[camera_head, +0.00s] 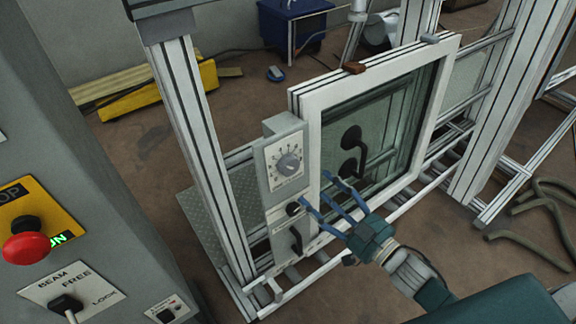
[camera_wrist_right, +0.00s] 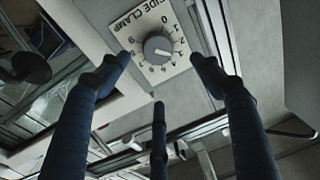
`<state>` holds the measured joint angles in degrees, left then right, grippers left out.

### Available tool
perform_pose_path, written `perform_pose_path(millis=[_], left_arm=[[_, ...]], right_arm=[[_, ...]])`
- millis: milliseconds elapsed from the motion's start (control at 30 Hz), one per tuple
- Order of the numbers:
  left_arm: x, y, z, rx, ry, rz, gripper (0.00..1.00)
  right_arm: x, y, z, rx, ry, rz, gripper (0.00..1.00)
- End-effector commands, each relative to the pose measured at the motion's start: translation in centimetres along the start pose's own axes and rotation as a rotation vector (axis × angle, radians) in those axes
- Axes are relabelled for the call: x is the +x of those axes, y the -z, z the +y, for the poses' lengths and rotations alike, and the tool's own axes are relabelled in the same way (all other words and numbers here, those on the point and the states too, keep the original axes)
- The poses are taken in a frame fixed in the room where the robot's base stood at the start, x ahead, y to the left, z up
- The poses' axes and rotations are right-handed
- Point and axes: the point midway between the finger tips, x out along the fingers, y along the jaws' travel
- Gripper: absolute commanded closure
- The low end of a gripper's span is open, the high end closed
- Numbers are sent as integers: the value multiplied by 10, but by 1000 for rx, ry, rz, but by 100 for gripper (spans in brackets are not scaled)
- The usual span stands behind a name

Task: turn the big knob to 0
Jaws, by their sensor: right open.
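The big knob (camera_head: 289,163) is a round grey knob on a white numbered dial plate, on the grey box at the left of the white-framed window. In the right wrist view the knob (camera_wrist_right: 158,48) sits at the top centre, on a plate lettered SIDE CLAMP; a 0 shows near the plate's upper edge there. I cannot tell for sure which number the knob points at. My right gripper (camera_head: 316,188) has its three blue fingers spread and empty, in front of the panel and apart from the knob. My left gripper is out of view.
Below the knob are a small black knob (camera_head: 293,209) and a black handle (camera_head: 296,240). The window (camera_head: 375,130) with dark handles stands right of the panel. A grey console (camera_head: 85,200) with a red button (camera_head: 26,248) fills the left. Aluminium posts (camera_head: 195,130) surround the panel.

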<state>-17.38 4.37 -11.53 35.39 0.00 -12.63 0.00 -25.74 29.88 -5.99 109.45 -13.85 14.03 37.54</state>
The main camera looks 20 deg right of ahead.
Motion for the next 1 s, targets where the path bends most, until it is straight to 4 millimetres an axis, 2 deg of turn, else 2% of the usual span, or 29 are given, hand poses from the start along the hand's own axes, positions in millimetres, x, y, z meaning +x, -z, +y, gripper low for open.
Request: perform_pose_path(millis=[400,533,700,1000], left_arm=[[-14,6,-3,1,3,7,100],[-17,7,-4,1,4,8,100],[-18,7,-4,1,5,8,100],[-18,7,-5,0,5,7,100]], right_arm=[[71,2,1,0,-3,1,35],[89,0,1,-1,-3,0,35],[102,-1,1,-1,-2,-2,35],[104,-2,1,-1,-2,-2,35]])
